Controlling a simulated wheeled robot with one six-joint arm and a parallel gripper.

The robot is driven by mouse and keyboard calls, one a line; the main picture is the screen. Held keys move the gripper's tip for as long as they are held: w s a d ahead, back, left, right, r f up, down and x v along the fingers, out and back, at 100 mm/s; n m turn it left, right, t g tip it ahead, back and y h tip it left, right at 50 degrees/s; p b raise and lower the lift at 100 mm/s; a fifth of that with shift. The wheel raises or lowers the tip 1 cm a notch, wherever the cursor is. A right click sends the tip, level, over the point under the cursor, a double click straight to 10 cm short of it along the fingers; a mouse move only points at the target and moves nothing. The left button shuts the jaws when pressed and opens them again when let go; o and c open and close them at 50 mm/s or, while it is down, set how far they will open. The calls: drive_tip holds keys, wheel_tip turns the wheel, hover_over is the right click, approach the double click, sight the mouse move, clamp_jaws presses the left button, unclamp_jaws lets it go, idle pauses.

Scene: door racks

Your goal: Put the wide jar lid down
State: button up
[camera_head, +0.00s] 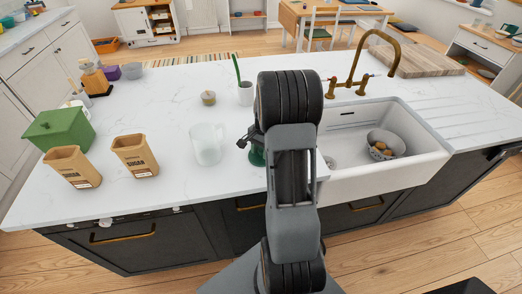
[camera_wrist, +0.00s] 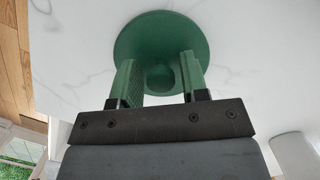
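The wide jar lid (camera_wrist: 160,27) is a green disc with a round knob, seen from above in the wrist view. In the head view only a green sliver of the lid (camera_head: 257,156) shows beside my arm, which hides the rest and my fingers.
A clear jug (camera_head: 207,144) stands left of the lid on the counter (camera_head: 160,185). A small lidded pot (camera_head: 208,98) and a white cup (camera_head: 245,94) stand behind. Paper bags (camera_head: 135,156) and a green box (camera_head: 60,129) are far left. The sink (camera_head: 385,168) holds a bowl (camera_head: 384,145).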

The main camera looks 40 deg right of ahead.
drive_tip(key=shift+o, duration=0.9)
drive_tip(key=shift+r, duration=0.3)
wheel_tip(320, 180, up, 11)
drive_tip(key=d+b, duration=0.1)
drive_tip(key=d, duration=0.1)
drive_tip(key=a+r+n+h, duration=0.1)
drive_tip(key=a+r+n, duration=0.25)
drive_tip(key=a, duration=0.35)
drive_tip(key=s+a+n+t, duration=0.5)
drive_tip(key=s+a+n, duration=0.5)
drive_tip(key=a, duration=0.5)
drive_tip(key=shift+s+a+r+n+h, duration=0.25)
drive_tip(key=shift+s+n+h, duration=0.15)
drive_tip(key=shift+s, duration=0.8)
